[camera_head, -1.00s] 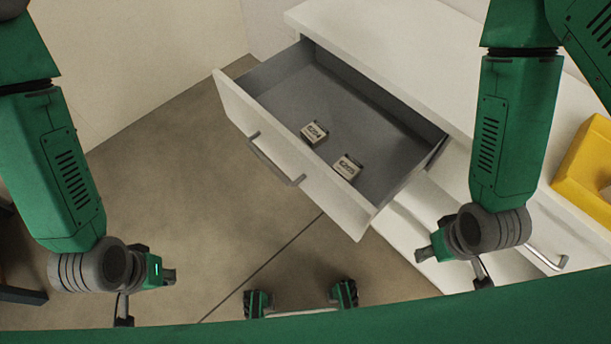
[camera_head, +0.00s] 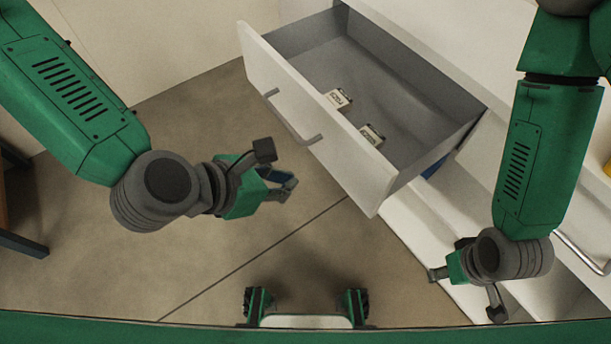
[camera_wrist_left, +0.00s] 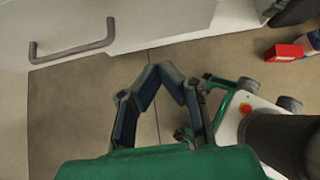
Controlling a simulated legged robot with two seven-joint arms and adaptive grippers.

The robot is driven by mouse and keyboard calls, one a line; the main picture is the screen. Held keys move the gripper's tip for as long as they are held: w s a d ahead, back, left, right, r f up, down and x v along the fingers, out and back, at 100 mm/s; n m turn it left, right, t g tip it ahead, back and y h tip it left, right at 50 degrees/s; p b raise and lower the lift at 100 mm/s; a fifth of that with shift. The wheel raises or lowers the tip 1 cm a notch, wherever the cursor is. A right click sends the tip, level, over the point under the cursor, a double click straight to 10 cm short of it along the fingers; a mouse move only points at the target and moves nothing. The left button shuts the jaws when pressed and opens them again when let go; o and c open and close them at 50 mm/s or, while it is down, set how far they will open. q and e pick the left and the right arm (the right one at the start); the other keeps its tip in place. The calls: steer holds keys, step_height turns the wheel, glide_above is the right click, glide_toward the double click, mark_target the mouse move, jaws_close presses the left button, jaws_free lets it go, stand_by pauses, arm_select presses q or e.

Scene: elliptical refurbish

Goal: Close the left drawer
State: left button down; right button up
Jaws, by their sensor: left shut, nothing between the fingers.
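The open left drawer (camera_head: 300,115) sticks out from the white cabinet in the head view, with a white front, a grey inside and a bar handle (camera_head: 292,120). Two small printed boxes lie in it: one box (camera_head: 338,98) and another box (camera_head: 371,135). My left gripper (camera_head: 290,186) is shut and empty, in front of the drawer's front and apart from it. In the left wrist view the left gripper (camera_wrist_left: 160,75) has its fingertips together, and the handle (camera_wrist_left: 75,48) shows at upper left. My right gripper (camera_head: 434,275) is by the lower cabinet fronts; its fingers are unclear.
The white cabinet (camera_head: 430,40) stands behind and right of the drawer, with another handle (camera_head: 582,252) at right. A yellow object (camera_head: 607,168) is cut off at the right edge. Floor (camera_head: 215,110) is clear left of the drawer. A red object (camera_wrist_left: 284,52) lies at right in the wrist view.

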mark_target(343, 167)
arm_select(q)
steer(key=b+x, duration=0.1)
steer(key=x, duration=0.3)
steer(key=r+b+x, duration=0.1)
steer(key=x, duration=0.2)
steer(key=d+b+x, duration=0.1)
steer(key=x, duration=0.3)
steer(key=shift+w+d, duration=0.3)
steer(key=shift+w, duration=0.2)
steer(key=shift+w+d+r, duration=0.1)
steer(key=shift+w+d, duration=0.15)
steer(key=shift+d, duration=0.05)
